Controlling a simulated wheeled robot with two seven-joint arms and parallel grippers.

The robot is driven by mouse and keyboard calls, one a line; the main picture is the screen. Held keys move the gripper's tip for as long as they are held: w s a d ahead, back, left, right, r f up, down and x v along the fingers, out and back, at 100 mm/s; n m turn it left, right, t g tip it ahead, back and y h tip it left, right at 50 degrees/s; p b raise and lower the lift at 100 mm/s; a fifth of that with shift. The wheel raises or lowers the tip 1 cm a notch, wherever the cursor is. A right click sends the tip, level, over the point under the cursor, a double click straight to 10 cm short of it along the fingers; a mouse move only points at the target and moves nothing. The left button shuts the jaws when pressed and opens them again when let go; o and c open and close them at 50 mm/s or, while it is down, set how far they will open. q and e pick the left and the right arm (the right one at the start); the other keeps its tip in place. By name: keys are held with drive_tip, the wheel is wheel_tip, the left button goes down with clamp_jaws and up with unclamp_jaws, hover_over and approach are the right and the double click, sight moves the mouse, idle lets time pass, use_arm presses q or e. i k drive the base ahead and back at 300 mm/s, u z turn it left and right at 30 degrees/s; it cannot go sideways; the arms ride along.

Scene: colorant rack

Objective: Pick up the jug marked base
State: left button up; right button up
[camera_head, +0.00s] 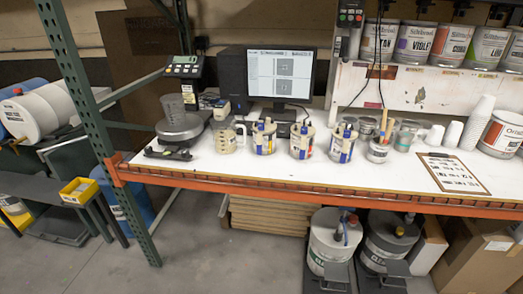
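A clear jug (224,138) with a handle on its right side stands upright on the white workbench (330,176), between the scale and a row of pots. It has dark marks on its side, but I cannot read whether they say base. A second clear measuring vessel (173,108) stands on the round plate of the scale (180,128). Neither of my grippers shows in this view.
Several pots with blue-handled tools (264,138) line the bench right of the jug. A monitor (281,74) stands behind. A green rack post (98,130) rises at the left front corner. The bench's orange front beam (300,190) forms its edge. A clipboard (453,173) lies at right.

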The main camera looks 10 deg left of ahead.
sight(223, 127)
drive_tip(key=z, duration=0.25)
drive_tip(key=k, duration=0.55)
drive_tip(key=z, duration=0.65)
drive_tip(key=i, duration=1.6)
drive_tip(key=u, duration=0.9)
